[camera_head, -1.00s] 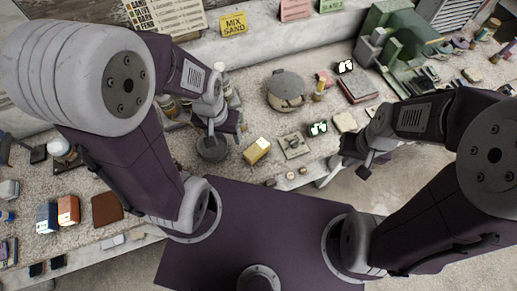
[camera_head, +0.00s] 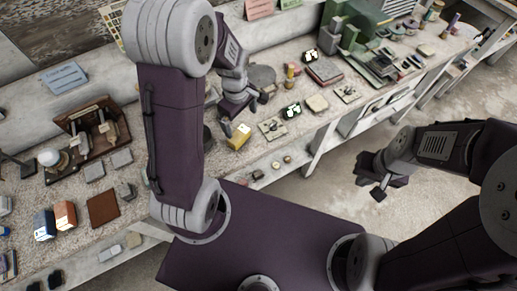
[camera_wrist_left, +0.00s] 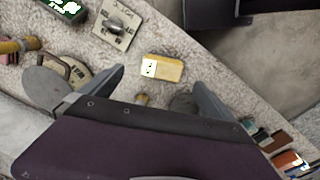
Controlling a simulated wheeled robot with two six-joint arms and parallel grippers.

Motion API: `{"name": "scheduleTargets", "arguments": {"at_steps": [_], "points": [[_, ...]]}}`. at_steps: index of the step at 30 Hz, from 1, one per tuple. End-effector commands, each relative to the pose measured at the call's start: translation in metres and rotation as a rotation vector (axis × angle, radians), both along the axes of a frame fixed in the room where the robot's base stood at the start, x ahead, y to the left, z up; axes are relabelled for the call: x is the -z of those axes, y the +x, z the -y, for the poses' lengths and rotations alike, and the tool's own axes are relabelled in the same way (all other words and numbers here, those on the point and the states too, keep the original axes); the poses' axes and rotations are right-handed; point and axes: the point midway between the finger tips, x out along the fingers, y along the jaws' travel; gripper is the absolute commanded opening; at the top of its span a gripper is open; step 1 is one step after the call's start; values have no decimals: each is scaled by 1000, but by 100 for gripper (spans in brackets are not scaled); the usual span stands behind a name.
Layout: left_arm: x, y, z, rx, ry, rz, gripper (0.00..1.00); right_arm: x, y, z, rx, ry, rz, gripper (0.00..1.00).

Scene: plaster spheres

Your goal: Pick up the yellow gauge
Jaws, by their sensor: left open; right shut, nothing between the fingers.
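The yellow gauge (camera_head: 239,137), a small yellow block with a white face, lies on the pale bench near its front edge. In the left wrist view the gauge (camera_wrist_left: 166,69) lies between and just beyond the fingertips, not touching them. My left gripper (camera_head: 240,117) is open and empty above the bench, just behind the gauge in the head view. Its spread fingers (camera_wrist_left: 156,80) show in the left wrist view. My right gripper (camera_head: 376,191) is shut and empty, held out over the floor to the right of the bench.
A flat plate with a knob (camera_head: 272,128) and a dark box with a white-marked face (camera_head: 291,111) sit right of the gauge. A dark round piece (camera_wrist_left: 183,103) is close to the right finger. Bare floor (camera_head: 340,165) lies in front of the bench.

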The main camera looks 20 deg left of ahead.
Motion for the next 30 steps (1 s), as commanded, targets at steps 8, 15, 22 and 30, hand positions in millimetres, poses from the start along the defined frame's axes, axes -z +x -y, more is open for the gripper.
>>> {"name": "scheduleTargets", "arguments": {"at_steps": [8,15,22,30], "points": [[17,-7,-11,-32,-6,-51,100,-4,1,0,0,0,1,0],[50,-7,-11,-30,-5,-52,100,-4,1,0,0,0,1,0],[66,-6,-12,-30,-6,-53,100,-7,0,0,0,0,1,0],[104,-3,-14,-29,-5,-49,100,-9,1,0,0,0,1,0]]}}
